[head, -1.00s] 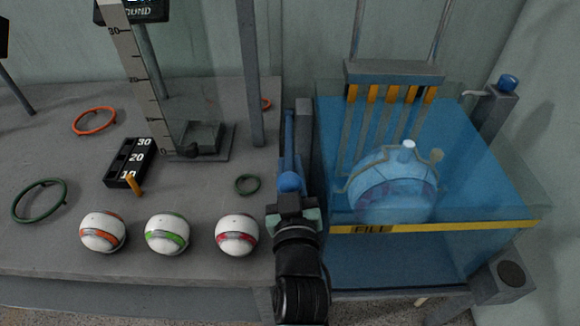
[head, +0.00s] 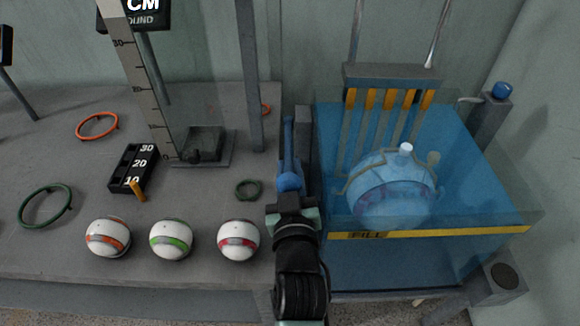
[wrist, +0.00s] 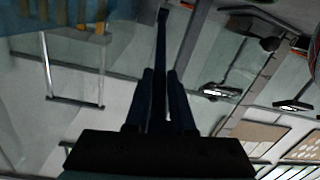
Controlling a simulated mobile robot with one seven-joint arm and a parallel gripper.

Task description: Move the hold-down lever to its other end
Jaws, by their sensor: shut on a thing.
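The hold-down lever (head: 289,150) is a blue bar with a round blue knob (head: 290,182) at its near end, beside the left wall of the water tank. My gripper (head: 291,198) is shut on the lever at the knob end. The wrist view shows the dark fingers (wrist: 160,100) close together, with a thin dark bar running on beyond them. My wrist hides part of the lever's near end. In the tank (head: 430,231), filled with blue water, a large pale ball (head: 390,190) sits low behind the yellow FILL line, below a rack with orange-topped bars (head: 393,76).
Left of the lever, a grey table holds three striped balls (head: 171,239), green and orange rings (head: 98,126), a black number block (head: 133,170) and a tall height scale (head: 146,80). A grey post (head: 249,75) stands close left of the lever.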

